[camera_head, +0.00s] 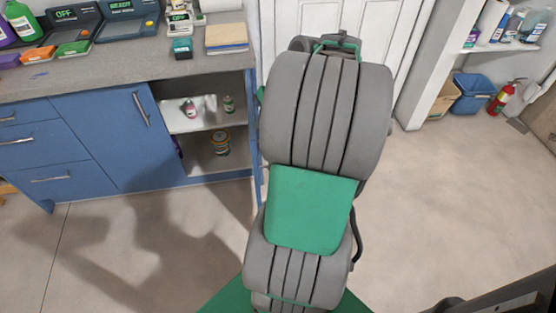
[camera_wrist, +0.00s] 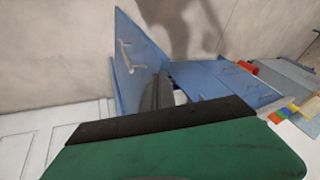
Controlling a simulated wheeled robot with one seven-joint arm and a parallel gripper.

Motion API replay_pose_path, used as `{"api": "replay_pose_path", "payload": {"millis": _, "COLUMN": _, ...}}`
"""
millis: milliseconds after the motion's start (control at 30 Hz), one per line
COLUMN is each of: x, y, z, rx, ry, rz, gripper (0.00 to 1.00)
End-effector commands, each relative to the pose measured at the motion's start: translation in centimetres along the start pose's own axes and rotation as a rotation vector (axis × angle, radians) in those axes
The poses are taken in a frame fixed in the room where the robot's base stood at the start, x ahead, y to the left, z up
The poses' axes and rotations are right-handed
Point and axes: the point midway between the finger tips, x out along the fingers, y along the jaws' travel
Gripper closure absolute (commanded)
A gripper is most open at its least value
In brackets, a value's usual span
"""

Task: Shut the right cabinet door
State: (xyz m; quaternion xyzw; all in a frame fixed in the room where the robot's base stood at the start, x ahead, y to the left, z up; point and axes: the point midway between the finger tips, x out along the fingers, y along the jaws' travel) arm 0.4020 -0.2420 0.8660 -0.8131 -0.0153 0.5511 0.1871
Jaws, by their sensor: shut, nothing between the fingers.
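The right cabinet door (camera_wrist: 138,62) stands open in the wrist view, swung out from the blue cabinet, with a metal handle (camera_wrist: 126,58) on its visible face. In the head view my arm hides most of the door's area; only a narrow blue strip shows beside the arm, and I cannot tell if it is door or side panel. My gripper (camera_wrist: 159,80) shows as dark grey fingers, shut and empty, in front of the door in the wrist view. I cannot tell if they touch it. My arm hides the gripper in the head view.
The cabinet's left door (camera_head: 122,135) is shut. The open compartment holds a few small containers, including a jar (camera_head: 220,142). The countertop (camera_head: 120,72) carries bottles and devices. A blue bin (camera_head: 472,93) and a fire extinguisher (camera_head: 503,99) stand at right.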

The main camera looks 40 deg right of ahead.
Motion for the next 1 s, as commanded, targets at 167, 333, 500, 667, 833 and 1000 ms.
{"api": "replay_pose_path", "payload": {"millis": 167, "x": 0.3, "y": 11.5, "z": 4.3, "rx": 0.081, "ry": 0.117, "rz": -0.065, "gripper": 1.0}}
{"api": "replay_pose_path", "payload": {"millis": 333, "x": -0.4, "y": 14.1, "z": 6.0, "rx": 0.089, "ry": 0.16, "rz": -0.085, "gripper": 1.0}}
{"api": "replay_pose_path", "payload": {"millis": 500, "x": 1.7, "y": 13.8, "z": 5.7, "rx": 0.086, "ry": 0.159, "rz": -0.087, "gripper": 1.0}}
{"api": "replay_pose_path", "payload": {"millis": 667, "x": 5.2, "y": 13.6, "z": 5.1, "rx": 0.087, "ry": 0.158, "rz": -0.088, "gripper": 1.0}}
{"api": "replay_pose_path", "payload": {"millis": 833, "x": 8.9, "y": 13.3, "z": 4.5, "rx": 0.087, "ry": 0.157, "rz": -0.086, "gripper": 1.0}}
{"api": "replay_pose_path", "payload": {"millis": 1000, "x": 10.1, "y": 10.9, "z": 3.9, "rx": 0.085, "ry": 0.159, "rz": -0.083, "gripper": 1.0}}
